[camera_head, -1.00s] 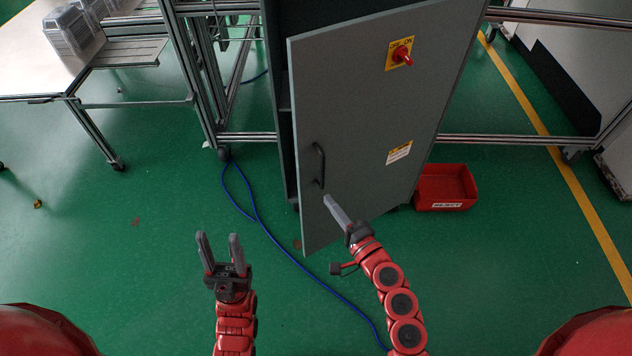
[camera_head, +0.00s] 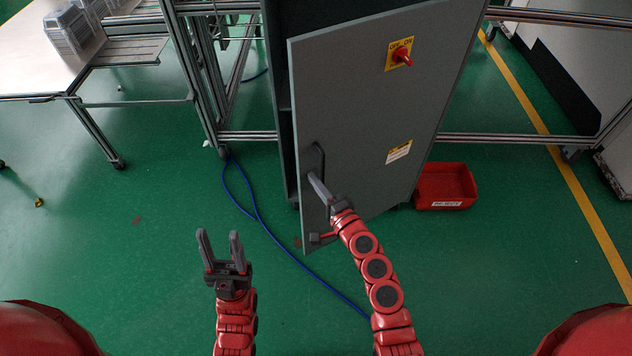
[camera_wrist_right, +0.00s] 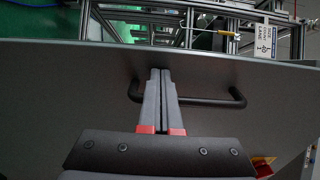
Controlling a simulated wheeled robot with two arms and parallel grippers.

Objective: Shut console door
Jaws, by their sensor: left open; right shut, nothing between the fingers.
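The grey console door (camera_head: 365,110) stands ajar, its left edge swung out from the dark cabinet (camera_head: 284,150). A red switch on a yellow plate (camera_head: 400,55) is near its top. A dark handle (camera_head: 318,160) is near the door's left edge. My right gripper (camera_head: 314,180) is shut and empty, in front of the door beside the handle's lower part. In the right wrist view its closed fingers (camera_wrist_right: 160,75) overlap the dark handle bar (camera_wrist_right: 215,102); whether they touch it I cannot tell. My left gripper (camera_head: 220,238) is open and empty above the green floor, left of the door.
A red bin (camera_head: 445,203) sits on the floor right of the door. A blue cable (camera_head: 262,230) runs across the floor. Metal framing flanks the cabinet.

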